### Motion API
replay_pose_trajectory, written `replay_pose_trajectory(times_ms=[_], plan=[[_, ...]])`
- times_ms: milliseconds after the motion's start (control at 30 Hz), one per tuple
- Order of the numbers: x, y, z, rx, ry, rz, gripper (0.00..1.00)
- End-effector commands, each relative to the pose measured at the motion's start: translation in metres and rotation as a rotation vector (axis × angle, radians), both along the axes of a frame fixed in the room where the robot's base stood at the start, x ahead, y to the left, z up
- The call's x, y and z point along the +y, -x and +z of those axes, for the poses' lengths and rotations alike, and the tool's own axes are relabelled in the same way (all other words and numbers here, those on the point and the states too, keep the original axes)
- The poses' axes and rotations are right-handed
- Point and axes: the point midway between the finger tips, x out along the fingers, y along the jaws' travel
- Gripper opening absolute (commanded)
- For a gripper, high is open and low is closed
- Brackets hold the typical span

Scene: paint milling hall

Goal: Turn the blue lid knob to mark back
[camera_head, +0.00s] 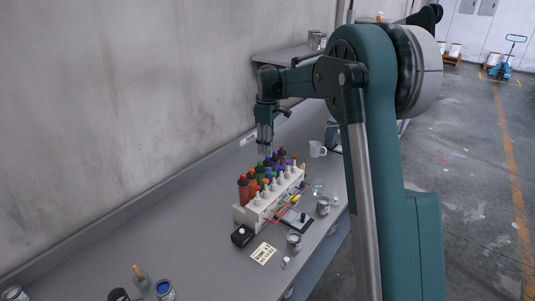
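My gripper (266,147) points down at the far part of the bench, just above or behind a rack of colored bottles. It is small in the picture, and I cannot tell if its fingers are open or shut. The white rack (257,212) holds several bottles in red, orange, green, blue and purple. A dark blue-purple bottle top (275,157) shows near the gripper. I cannot make out a blue lid knob or its marks for sure. An open can with blue paint (165,289) stands at the lower left, far from the gripper.
Metal cans (294,241) stand near the bench's right edge. The grey bench (185,235) is clear left of the rack, along the wall.

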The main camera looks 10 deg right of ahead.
Motion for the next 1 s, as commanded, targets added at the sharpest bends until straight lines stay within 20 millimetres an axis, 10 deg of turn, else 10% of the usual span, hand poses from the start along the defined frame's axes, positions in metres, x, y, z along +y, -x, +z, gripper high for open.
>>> replay_pose_trajectory(times_ms=[500,1000], plan=[[0.000,0.000,0.070,0.000,0.000,0.000,0.28],[0.000,0.000,0.076,0.000,0.000,0.000,0.28]])
